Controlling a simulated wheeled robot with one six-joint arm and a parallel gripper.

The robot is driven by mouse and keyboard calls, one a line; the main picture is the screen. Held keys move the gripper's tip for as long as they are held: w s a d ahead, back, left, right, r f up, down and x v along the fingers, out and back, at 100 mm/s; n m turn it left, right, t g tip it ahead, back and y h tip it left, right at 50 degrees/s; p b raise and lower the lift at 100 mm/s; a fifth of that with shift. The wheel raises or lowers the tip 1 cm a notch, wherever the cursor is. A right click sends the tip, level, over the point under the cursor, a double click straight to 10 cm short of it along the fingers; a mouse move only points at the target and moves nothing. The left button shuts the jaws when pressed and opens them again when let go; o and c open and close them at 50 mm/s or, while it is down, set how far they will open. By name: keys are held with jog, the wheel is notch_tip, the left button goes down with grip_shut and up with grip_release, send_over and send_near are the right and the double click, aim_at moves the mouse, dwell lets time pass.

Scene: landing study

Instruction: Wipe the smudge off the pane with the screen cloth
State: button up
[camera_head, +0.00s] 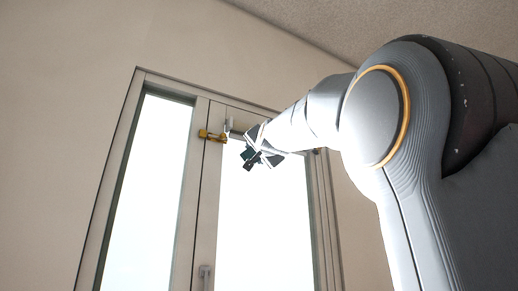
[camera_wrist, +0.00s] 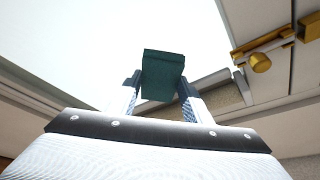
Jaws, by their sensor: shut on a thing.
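My gripper (camera_head: 256,157) is at the upper part of the right window pane (camera_head: 262,225). In the wrist view, my gripper (camera_wrist: 160,88) is shut on the dark green screen cloth (camera_wrist: 163,68), a small folded block between the two fingers. The cloth also shows as a dark patch at the gripper's end in the head view (camera_head: 247,153). The bright pane (camera_wrist: 180,25) lies behind the cloth in the wrist view. I cannot tell whether the cloth touches the glass. The smudge does not show; the pane is washed out to white.
A brass latch (camera_head: 211,136) sits on the window frame just left of my gripper; it shows at the upper right in the wrist view (camera_wrist: 262,58). A pale handle (camera_head: 205,271) is low on the middle frame. A second narrow pane (camera_head: 148,185) stands to the left.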

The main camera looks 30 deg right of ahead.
dwell(0.3)
jog(key=s+b, duration=0.5)
jog(key=s, duration=0.1)
jog(key=shift+b, duration=0.3)
jog(key=shift+s+d, duration=0.1)
jog(key=s+b, duration=0.2)
jog(key=s, duration=0.1)
dwell(0.5)
jog(key=shift+w, duration=0.15)
